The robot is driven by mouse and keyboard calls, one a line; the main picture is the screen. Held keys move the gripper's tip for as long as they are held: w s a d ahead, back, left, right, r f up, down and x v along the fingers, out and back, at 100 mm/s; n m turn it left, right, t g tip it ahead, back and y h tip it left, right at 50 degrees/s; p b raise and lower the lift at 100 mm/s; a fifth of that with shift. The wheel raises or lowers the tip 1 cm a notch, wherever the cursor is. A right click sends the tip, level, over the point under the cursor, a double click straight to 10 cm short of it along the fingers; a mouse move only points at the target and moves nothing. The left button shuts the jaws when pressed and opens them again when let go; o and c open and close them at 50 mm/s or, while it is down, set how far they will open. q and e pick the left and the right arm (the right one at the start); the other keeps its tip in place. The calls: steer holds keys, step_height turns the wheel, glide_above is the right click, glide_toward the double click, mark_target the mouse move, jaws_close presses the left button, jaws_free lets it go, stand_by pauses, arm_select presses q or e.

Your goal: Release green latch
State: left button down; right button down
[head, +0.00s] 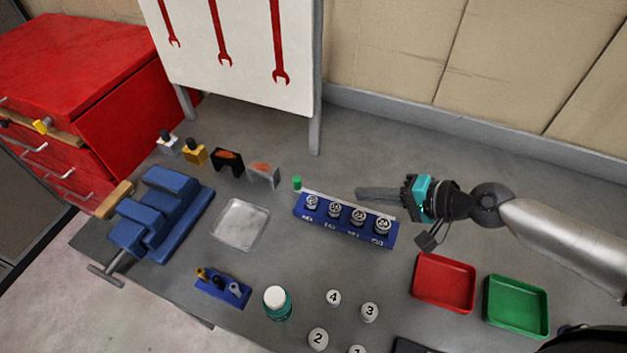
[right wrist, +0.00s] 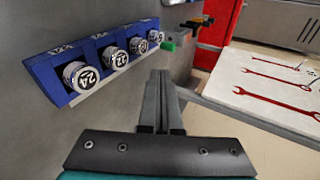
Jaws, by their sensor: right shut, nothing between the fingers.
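The green latch (head: 297,183) is a small upright green piece at the left end of the blue socket rack (head: 347,232). In the right wrist view the green latch (right wrist: 169,46) shows small, beyond the far end of the blue rack (right wrist: 48,75). My right gripper (head: 360,193) comes in from the right, behind the rack, with its fingers pointing left toward the latch. It is shut and empty, apart from the latch and to its right. In the right wrist view its fingers (right wrist: 158,76) lie together. My left gripper is not in view.
Numbered round sockets (head: 358,215) sit in the rack. A grey block (head: 264,174) stands left of the latch. A white board (head: 255,60) with red wrenches stands behind. A blue vise (head: 165,215), a bottle (head: 277,302), a red tray (head: 444,283) and a green tray (head: 517,305) are around.

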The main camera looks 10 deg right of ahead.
mark_target(326, 200)
steer(key=x, duration=1)
steer(key=shift+w+a, duration=0.15)
steer(key=shift+w+a+r+p, duration=0.2)
steer(key=shift+w+a+p, duration=0.35)
steer(key=shift+w+a, duration=0.25)
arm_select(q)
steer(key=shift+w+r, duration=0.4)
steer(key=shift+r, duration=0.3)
arm_select(e)
steer(key=shift+w+a+f, duration=0.1)
steer(key=shift+w+a, duration=0.3)
steer(key=shift+a, duration=0.05)
